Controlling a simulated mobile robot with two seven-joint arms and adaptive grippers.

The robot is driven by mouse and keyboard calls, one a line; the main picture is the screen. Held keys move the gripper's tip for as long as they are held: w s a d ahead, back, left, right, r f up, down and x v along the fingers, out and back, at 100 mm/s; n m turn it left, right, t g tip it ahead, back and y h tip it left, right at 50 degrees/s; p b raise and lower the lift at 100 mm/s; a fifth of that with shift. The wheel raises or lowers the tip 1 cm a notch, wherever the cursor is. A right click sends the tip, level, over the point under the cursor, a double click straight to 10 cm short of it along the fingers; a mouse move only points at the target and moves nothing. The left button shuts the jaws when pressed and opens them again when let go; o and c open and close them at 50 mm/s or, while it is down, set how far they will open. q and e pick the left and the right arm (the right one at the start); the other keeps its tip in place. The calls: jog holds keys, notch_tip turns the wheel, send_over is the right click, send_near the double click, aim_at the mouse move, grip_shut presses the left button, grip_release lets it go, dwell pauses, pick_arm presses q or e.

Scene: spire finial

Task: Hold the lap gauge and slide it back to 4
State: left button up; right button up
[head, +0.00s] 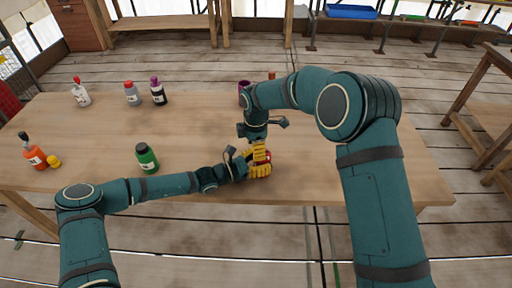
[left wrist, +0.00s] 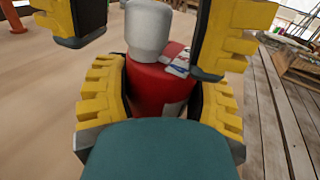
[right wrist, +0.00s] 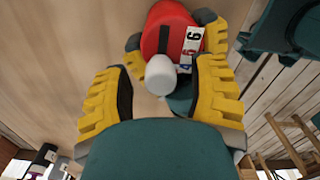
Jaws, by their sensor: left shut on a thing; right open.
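The lap gauge is a red cylinder (left wrist: 160,88) with a pale grey knob (left wrist: 149,32) on top; in the head view its red body (head: 264,155) is mostly hidden by my grippers, near the table's front edge. My left gripper (head: 257,170) is shut around the red body, one yellow finger on each side. My right gripper (head: 260,151) is above it, open, with its fingers on either side of the grey knob (right wrist: 160,75) and gaps visible. A white number strip (right wrist: 190,45) shows beside the knob; its digits are tilted, one resembling 9 or 6.
On the wooden table (head: 200,125) stand a green bottle (head: 147,158), an orange bottle (head: 35,157), a white bottle (head: 81,94), a grey bottle (head: 132,94) and a black bottle (head: 158,92). A purple container (head: 244,87) stands behind my right arm. The table's middle is clear.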

notch_tip(320, 180, up, 12)
dwell(0.6)
pick_arm(q)
jog(key=o, duration=1.4)
jog(key=shift+c, duration=0.2)
